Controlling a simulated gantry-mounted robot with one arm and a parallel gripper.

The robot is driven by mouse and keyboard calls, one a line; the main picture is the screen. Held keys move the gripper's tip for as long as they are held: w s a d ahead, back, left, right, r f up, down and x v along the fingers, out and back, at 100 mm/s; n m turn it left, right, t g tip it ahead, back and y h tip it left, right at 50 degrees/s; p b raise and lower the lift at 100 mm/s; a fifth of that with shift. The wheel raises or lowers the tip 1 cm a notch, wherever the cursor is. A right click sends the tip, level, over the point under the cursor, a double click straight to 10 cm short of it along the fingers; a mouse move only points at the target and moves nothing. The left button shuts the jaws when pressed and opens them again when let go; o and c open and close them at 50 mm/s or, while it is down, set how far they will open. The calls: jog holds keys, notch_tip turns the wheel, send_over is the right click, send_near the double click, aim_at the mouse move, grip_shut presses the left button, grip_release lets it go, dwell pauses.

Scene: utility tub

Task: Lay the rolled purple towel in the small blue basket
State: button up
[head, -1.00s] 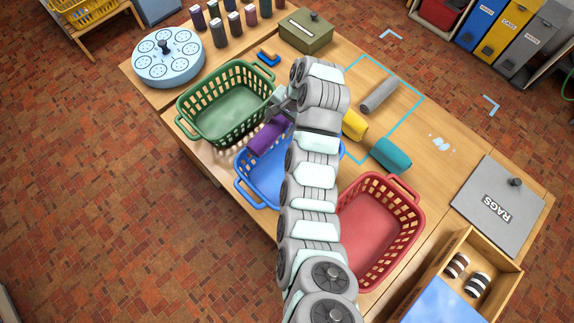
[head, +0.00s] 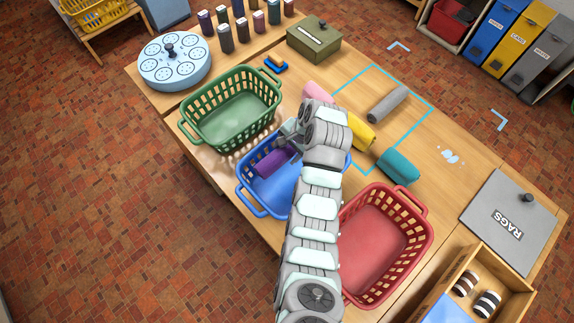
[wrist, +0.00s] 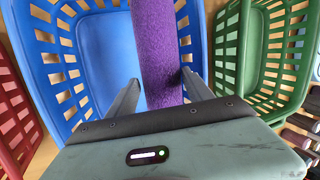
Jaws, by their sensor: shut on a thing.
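The rolled purple towel (head: 272,162) is in my gripper (head: 287,147), and in the head view it shows within the rim of the small blue basket (head: 255,203). In the wrist view the purple towel (wrist: 158,50) lies between the two fingers of my gripper (wrist: 158,88), which are shut on it. The blue basket (wrist: 105,50) is beneath it there, with the towel along the side toward the green basket. I cannot tell whether the towel touches the basket floor. My arm hides the right part of the blue basket in the head view.
A green basket (head: 205,122) stands to the left and a red basket (head: 405,247) to the right, both empty. Pink (head: 316,92), yellow (head: 362,135), teal (head: 398,166) and grey (head: 388,104) rolls lie behind on the table. A blue clip-like piece (head: 276,66) lies near the green basket.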

aim_at(296, 154)
jog(key=shift+f+p, duration=0.55)
jog(key=shift+f, duration=4.25)
jog(key=shift+f, duration=0.15)
jog(key=o, duration=1.5)
jog(key=shift+c, duration=0.2)
jog(key=shift+r, duration=0.2)
jog(key=shift+w+d+r, duration=0.1)
jog(key=shift+d+r, duration=0.1)
jog(key=shift+r, duration=0.35)
jog(key=b+v, duration=0.2)
jog(key=v, duration=0.8)
jog(key=shift+r, duration=0.35)
